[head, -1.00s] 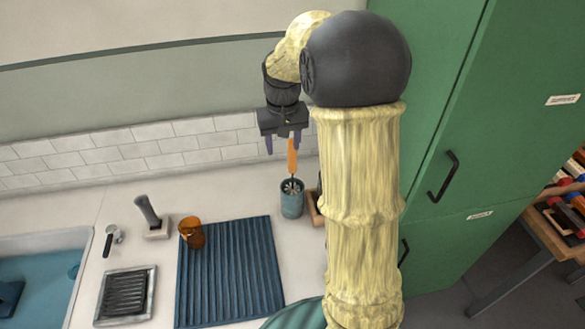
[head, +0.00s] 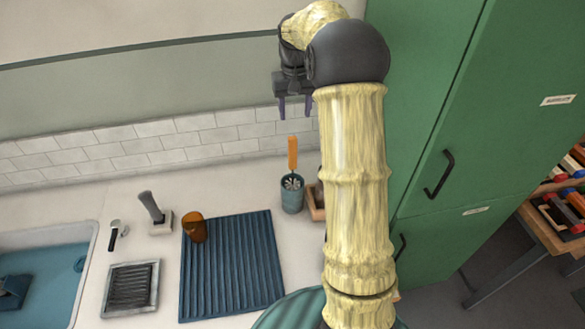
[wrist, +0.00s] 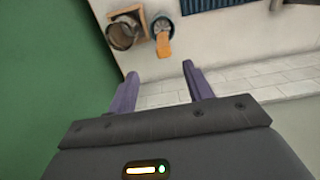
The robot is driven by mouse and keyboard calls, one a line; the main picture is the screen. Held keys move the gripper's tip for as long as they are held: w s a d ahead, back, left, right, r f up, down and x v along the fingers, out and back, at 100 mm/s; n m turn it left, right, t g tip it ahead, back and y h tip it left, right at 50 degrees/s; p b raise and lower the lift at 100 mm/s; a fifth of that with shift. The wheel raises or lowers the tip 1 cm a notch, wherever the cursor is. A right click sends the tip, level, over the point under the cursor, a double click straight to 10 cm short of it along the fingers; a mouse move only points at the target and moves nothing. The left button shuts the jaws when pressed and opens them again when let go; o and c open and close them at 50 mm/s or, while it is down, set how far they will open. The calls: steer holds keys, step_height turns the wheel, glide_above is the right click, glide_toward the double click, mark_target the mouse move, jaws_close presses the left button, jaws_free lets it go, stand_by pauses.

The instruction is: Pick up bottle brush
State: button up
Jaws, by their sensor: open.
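The bottle brush (head: 292,153) stands upright in a teal cup (head: 292,200), its orange handle pointing up and its bristle end down in the cup. In the wrist view the orange handle (wrist: 163,45) and the cup (wrist: 162,22) lie beyond the fingertips, at the top of the picture. My gripper (head: 295,108) is open and empty, raised above the brush handle with a clear gap between them. Its two purple fingers also show in the wrist view (wrist: 157,80).
A wooden holder (head: 315,203) stands just right of the cup, partly hidden by my arm; a round container (wrist: 122,34) sits in it. A blue ribbed mat (head: 232,265), an amber cup (head: 194,227) and a sink (head: 40,265) lie left. Tiled wall (head: 130,145) behind; green cabinet (head: 450,130) right.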

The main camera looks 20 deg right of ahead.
mark_target(295, 139)
step_height(295, 139, down, 10)
steer(key=shift+f+p, duration=0.1)
steer(key=shift+p, duration=1.1)
steer(key=shift+w, duration=0.1)
steer(key=shift+w+a+f+p, duration=0.1)
steer(key=shift+w+f+p, duration=0.1)
steer(key=shift+f+p, duration=0.8)
steer(key=shift+w+a+f+p, duration=0.15)
steer(key=shift+f+p, duration=0.25)
steer(key=shift+f, duration=1.15)
steer(key=c, duration=1)
